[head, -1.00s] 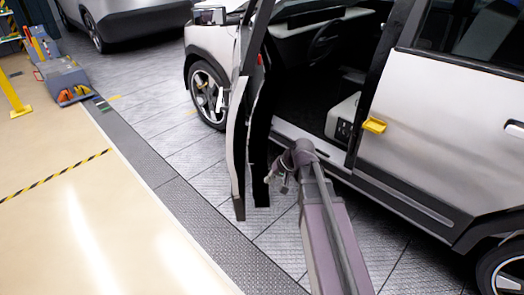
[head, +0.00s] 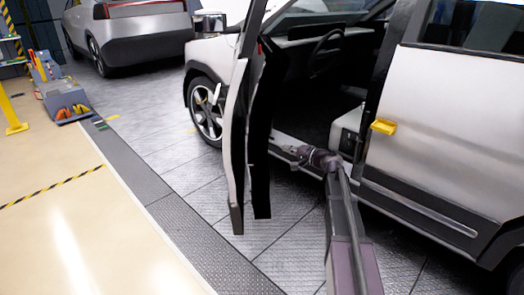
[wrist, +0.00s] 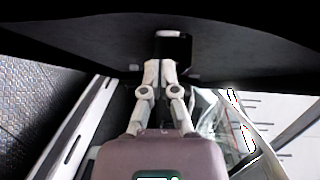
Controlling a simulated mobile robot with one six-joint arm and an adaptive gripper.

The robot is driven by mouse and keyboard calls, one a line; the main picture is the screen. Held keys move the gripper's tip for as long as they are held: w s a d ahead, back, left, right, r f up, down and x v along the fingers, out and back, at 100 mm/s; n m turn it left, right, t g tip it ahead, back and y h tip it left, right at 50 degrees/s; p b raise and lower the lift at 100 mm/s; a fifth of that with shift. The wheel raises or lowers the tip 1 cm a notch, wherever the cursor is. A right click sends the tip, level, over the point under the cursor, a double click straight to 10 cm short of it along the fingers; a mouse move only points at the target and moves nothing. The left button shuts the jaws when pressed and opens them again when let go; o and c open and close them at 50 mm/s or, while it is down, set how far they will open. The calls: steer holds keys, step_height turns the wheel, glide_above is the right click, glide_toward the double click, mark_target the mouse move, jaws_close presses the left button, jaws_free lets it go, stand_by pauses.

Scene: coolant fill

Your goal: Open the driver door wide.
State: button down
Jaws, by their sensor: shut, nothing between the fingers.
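The driver door (head: 237,150) of the silver car stands swung out from the body, seen nearly edge-on in the head view. Its dark inner side (head: 261,150) faces my gripper. My gripper (head: 286,148) is in the door opening, just right of that inner side, pointing left toward it. In the wrist view my gripper (wrist: 160,66) has its two fingers together and empty. The tips are close to the dark inner panel (wrist: 85,45), below a small light-topped recess; I cannot tell whether they touch it. The door's outer handle is hidden.
The rear door (head: 435,140), with a yellow handle (head: 383,127), is closed. The front wheel (head: 205,103) is behind the open door. Grey floor tiles (head: 185,190) are clear left of the door. Another car (head: 130,35) stands at the back left.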

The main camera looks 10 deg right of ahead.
steer(key=shift+w+d+f+m+t+b, duration=0.1)
steer(key=shift+w+d+m+t+b, duration=0.45)
steer(key=shift+d, duration=0.45)
steer(key=shift+w, duration=0.2)
steer(key=s+a+x, duration=0.1)
steer(key=a+x, duration=0.1)
steer(key=x, duration=1)
steer(key=shift+a, duration=0.3)
steer(key=shift+a+f, duration=0.1)
